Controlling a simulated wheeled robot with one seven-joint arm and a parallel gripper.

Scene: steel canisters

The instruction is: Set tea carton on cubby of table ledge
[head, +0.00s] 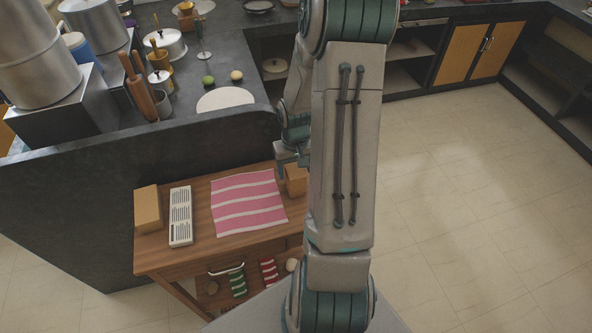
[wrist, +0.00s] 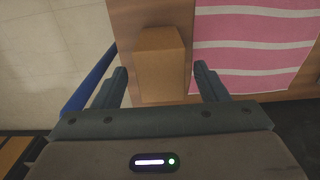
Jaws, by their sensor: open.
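A plain brown box (head: 296,181), which may be the tea carton, stands on the right part of a small wooden table (head: 190,255). It also shows in the wrist view (wrist: 162,65), between my two spread fingers. A second tan box (head: 147,208) stands at the table's left end; no label shows on either. My gripper (head: 293,156) is open just over the brown box, partly hidden by my arm; its fingers (wrist: 160,72) flank the box without visibly gripping it. Below the tabletop, an open space holds several small things; my arm and base hide part of it.
A pink striped cloth (head: 248,203) lies left of the brown box, with a white slotted thing (head: 181,215) beyond it. A dark counter wall (head: 80,215) rises behind the table. Open tiled floor (head: 470,210) lies to the right.

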